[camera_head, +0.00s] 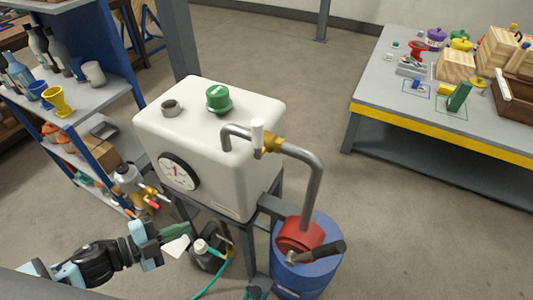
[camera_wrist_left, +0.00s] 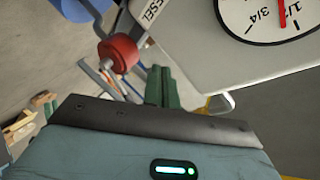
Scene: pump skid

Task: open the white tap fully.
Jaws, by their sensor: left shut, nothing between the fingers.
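The white tap handle (camera_head: 258,136) stands upright on a brass valve body (camera_head: 270,143), in the grey bent pipe at the front right of the cream tank (camera_head: 215,170). My left gripper (camera_head: 180,231) is below and left of the tank, well apart from that handle. Its green fingers (camera_wrist_left: 162,87) are shut and empty in the left wrist view. A small white part (camera_wrist_left: 224,103) shows beyond them there; I cannot tell what it is. The handle is not clearly visible in the wrist view. My right gripper is not in view.
A gauge (camera_head: 178,172) is on the tank front; a green cap (camera_head: 218,98) is on top. A dark jug (camera_head: 211,248) stands near my left gripper. Shelves are left, a workbench (camera_head: 370,84) right.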

